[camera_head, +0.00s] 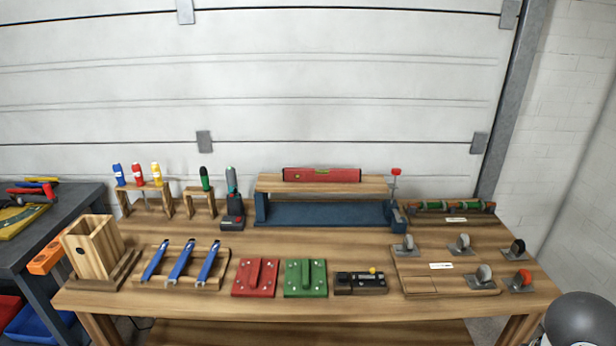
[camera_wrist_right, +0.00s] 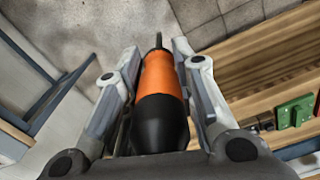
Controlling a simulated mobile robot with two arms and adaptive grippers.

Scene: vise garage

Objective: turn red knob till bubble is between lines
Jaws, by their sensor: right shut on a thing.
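A red spirit level (camera_head: 321,175) lies on a wooden board (camera_head: 272,183) over a blue base (camera_head: 325,212) at the back of the bench. Its vial is small, and I cannot tell where the bubble sits. The red knob (camera_head: 396,171) stands upright on a thin stem at the board's right end, with no gripper near it. My right gripper (camera_wrist_right: 156,58) is shut on an orange and black tool handle (camera_wrist_right: 164,82), away from the level and off the bench's edge. My left gripper is not in view.
The wooden bench (camera_head: 345,237) holds a red block (camera_head: 256,278), a green block (camera_head: 306,278), blue-handled tools (camera_head: 182,260) and several casters (camera_head: 485,273) along its front. Upright drivers (camera_head: 205,180) stand left of the level. A bare strip of bench lies before the blue base.

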